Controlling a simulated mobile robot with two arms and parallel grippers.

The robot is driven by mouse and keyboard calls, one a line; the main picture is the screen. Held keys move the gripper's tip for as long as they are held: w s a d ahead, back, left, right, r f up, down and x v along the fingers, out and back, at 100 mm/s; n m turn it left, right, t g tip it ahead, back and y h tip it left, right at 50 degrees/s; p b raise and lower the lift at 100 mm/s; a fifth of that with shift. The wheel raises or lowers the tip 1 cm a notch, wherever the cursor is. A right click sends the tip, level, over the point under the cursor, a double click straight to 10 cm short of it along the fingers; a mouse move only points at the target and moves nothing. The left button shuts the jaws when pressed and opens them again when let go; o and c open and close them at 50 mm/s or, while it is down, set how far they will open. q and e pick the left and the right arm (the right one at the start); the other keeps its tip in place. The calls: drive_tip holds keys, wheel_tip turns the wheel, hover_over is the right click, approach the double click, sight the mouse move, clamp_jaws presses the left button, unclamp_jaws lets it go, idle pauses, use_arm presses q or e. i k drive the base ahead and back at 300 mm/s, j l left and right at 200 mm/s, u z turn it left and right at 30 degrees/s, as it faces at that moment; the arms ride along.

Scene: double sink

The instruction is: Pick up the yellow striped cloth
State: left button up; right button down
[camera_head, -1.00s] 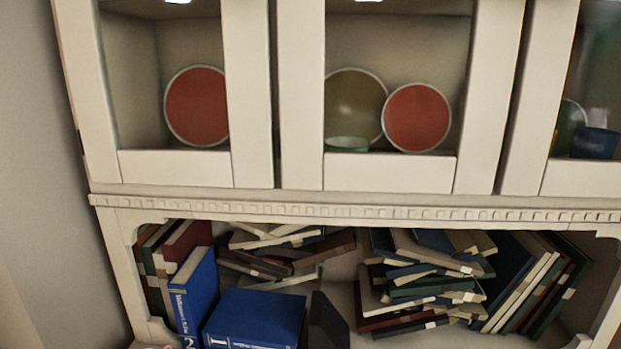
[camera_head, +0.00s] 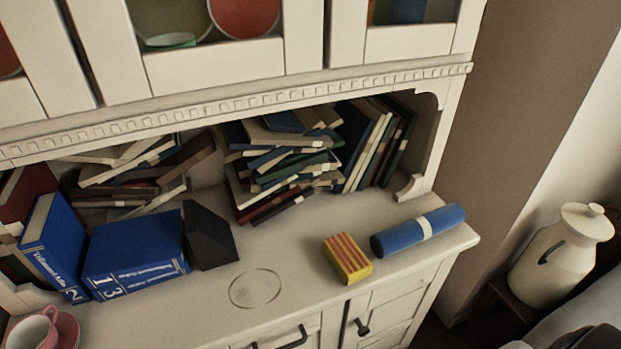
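A small yellow block-like item with red stripes on top (camera_head: 347,258), which looks like the folded striped cloth, lies on the cabinet's counter right of centre. It sits close to the left end of a blue roll with a white band (camera_head: 418,231). Neither gripper can be made out in the head view, and nothing is touching the striped item.
The white cabinet counter (camera_head: 300,237) has clear room left of the striped item, around a faint ring mark. Blue books (camera_head: 135,248), a black wedge (camera_head: 209,236) and stacked books stand behind. A pink cup (camera_head: 35,330) is at front left. A cream can (camera_head: 560,255) stands right.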

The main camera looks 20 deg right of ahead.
sight(349, 262)
drive_tip(key=z, duration=1)
